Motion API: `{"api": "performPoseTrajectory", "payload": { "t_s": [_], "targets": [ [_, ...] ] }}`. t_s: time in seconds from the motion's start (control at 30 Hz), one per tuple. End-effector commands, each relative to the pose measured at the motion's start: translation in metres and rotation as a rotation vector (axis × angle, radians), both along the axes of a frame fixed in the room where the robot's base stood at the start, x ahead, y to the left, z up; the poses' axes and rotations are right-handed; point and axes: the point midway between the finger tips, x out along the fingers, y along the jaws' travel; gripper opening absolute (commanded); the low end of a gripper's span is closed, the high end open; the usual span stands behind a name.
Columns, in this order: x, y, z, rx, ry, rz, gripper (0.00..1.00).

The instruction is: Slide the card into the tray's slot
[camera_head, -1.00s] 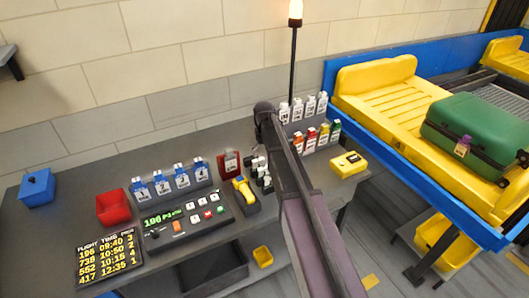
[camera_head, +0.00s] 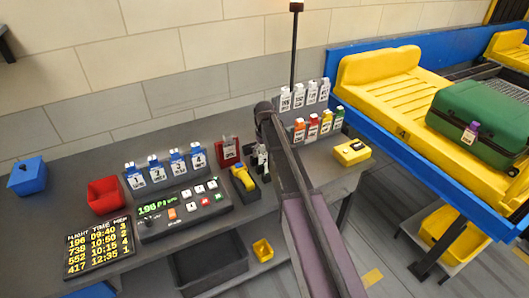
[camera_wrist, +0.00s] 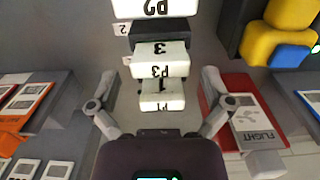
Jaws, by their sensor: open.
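My gripper (camera_wrist: 158,85) is open, with one finger on each side of a stepped rack of white cards. The P1 card (camera_wrist: 162,102) is nearest the palm, between the fingers. The P3 card (camera_wrist: 160,70) and P2 card (camera_wrist: 160,8) stand beyond it. No grip on a card shows. In the head view my arm hides most of this rack (camera_head: 259,160). A yellow tray (camera_head: 385,95) lies on the blue-sided conveyor at right, carrying a green suitcase (camera_head: 480,115) with a white tag (camera_head: 470,132). I cannot make out the tray's slot.
A red holder (camera_wrist: 240,85) with a FLIGHT card stands right of the gripper. Blue numbered cards (camera_head: 157,170), a control panel (camera_head: 184,208), a yellow scanner (camera_head: 243,178), a red bin (camera_head: 105,195) and coloured cards (camera_head: 312,127) crowd the counter. A thin pole (camera_head: 294,50) rises behind.

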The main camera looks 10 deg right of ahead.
Motion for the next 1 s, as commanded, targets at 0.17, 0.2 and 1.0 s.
{"api": "performPoseTrajectory", "payload": {
  "t_s": [0.17,0.2,1.0],
  "targets": [
    [0.0,0.0,-0.015,0.0,0.0,0.0,1.0],
    [0.0,0.0,-0.017,0.0,0.0,0.0,1.0],
    [0.0,-0.001,-0.023,0.0,0.0,-0.001,0.41]
  ]
}}
